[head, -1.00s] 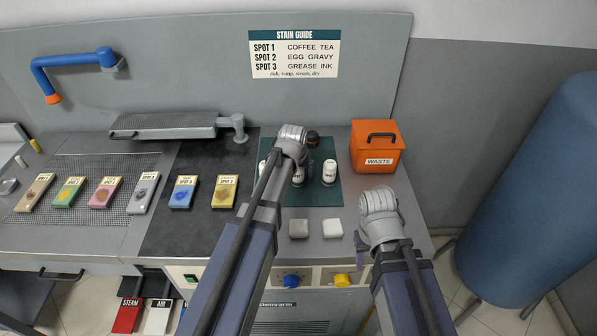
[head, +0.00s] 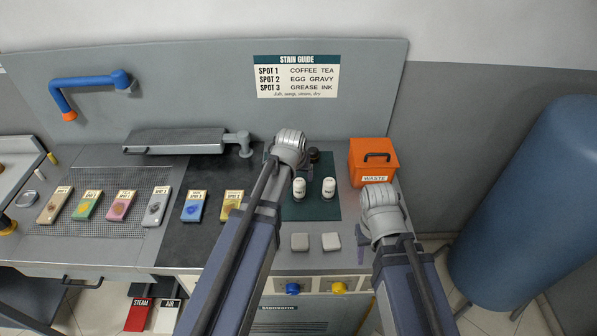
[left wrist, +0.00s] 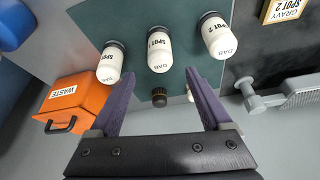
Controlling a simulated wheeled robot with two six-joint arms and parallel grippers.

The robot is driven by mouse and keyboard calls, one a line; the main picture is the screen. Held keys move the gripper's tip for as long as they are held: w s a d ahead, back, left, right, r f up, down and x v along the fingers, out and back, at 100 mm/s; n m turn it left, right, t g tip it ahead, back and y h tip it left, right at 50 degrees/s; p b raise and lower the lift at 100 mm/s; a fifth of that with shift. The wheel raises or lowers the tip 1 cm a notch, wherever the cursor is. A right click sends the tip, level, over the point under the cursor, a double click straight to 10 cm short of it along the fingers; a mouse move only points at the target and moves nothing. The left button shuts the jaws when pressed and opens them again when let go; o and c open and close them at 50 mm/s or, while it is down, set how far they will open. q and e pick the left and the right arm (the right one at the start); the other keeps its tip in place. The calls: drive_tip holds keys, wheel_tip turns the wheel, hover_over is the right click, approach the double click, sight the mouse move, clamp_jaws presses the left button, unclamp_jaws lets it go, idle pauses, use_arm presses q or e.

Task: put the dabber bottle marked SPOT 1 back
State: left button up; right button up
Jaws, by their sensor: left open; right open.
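The white SPOT 1 dabber bottle (left wrist: 158,50) lies between two similar bottles in the left wrist view; its label is readable. A SPOT 2 bottle (left wrist: 217,35) is on its right; the left bottle (left wrist: 111,63) has an unreadable number. In the head view two white bottles (head: 299,188) (head: 329,188) stand on the dark green mat (head: 318,210); my left arm hides the rest. My left gripper (left wrist: 158,82) is open and empty, its fingers apart near the bottles, touching none. My right gripper (head: 372,238) is off to the right, empty, its fingers mostly hidden.
A small dark-capped bottle (left wrist: 159,97) stands behind the white ones. An orange WASTE bin (head: 373,165) is right of the mat. Two pale pads (head: 300,242) (head: 331,242) lie in front. Several stained swatches (head: 193,206) lie left. A press arm (head: 175,140) stands at the back.

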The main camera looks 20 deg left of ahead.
use_arm(q)
drive_tip(key=s+d+m+g, duration=0.2)
drive_tip(key=s+d, duration=0.4)
drive_tip(key=s, duration=0.4)
drive_tip(key=s+d+f+m+g, duration=0.1)
drive_tip(key=s+d+m+g, duration=0.1)
drive_tip(key=s+d, duration=0.5)
drive_tip(key=s, duration=0.4)
drive_tip(key=shift+m+g+y, duration=0.4)
drive_tip(key=shift+w+f, duration=0.1)
drive_tip(key=shift+f, duration=0.05)
